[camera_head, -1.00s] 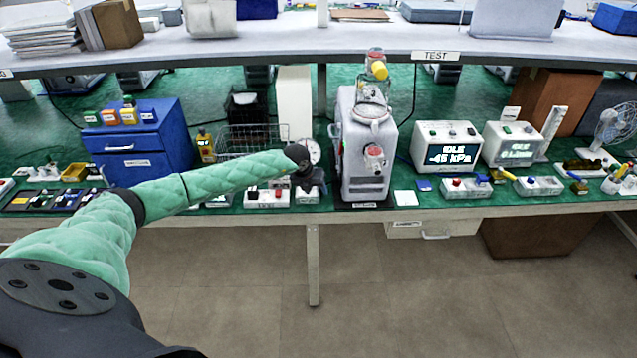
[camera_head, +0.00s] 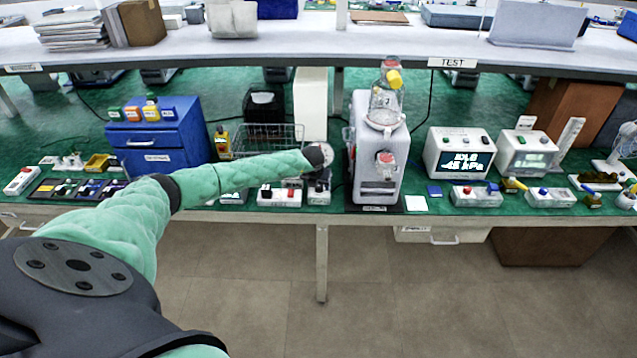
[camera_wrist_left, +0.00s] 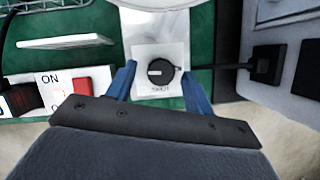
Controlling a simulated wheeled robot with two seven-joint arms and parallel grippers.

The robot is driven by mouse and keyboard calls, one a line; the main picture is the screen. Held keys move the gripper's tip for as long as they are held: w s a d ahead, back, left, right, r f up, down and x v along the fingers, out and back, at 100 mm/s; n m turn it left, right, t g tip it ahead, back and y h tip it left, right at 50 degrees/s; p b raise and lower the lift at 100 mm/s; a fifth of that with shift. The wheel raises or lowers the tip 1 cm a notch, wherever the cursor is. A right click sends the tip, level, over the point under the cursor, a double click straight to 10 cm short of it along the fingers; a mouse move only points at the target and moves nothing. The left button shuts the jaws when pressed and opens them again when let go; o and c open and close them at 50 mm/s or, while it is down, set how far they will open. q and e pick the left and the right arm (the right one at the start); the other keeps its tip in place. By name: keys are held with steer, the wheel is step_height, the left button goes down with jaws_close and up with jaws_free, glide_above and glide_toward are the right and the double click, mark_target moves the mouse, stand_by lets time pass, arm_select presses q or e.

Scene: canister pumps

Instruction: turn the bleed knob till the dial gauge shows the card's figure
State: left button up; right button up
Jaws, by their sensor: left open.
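The bleed knob (camera_wrist_left: 161,71) is a black round knob with a pale mark, on a white plate lettered "SHUT". My left gripper (camera_wrist_left: 159,68) is open in the left wrist view, its blue fingers on either side of the knob; I cannot tell whether they touch it. In the head view the dark end of my left arm (camera_head: 318,156) is over the small white unit (camera_head: 319,194) left of the white pump (camera_head: 377,160). The dial gauge behind it is mostly hidden and unreadable. I cannot make out a card with a figure. My right gripper is not in view.
A red-switch box (camera_wrist_left: 75,85) marked "ON" stands close left of the knob. A black plug and cable (camera_wrist_left: 264,64) lie close right. A wire basket (camera_head: 268,139) is behind the arm. A display box (camera_head: 460,152) reads about -45 kPa.

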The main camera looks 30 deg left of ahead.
arm_select(q)
steer(key=shift+w+f, duration=0.1)
steer(key=shift+f, duration=0.2)
steer(key=c, duration=1)
steer(key=shift+o, duration=0.2)
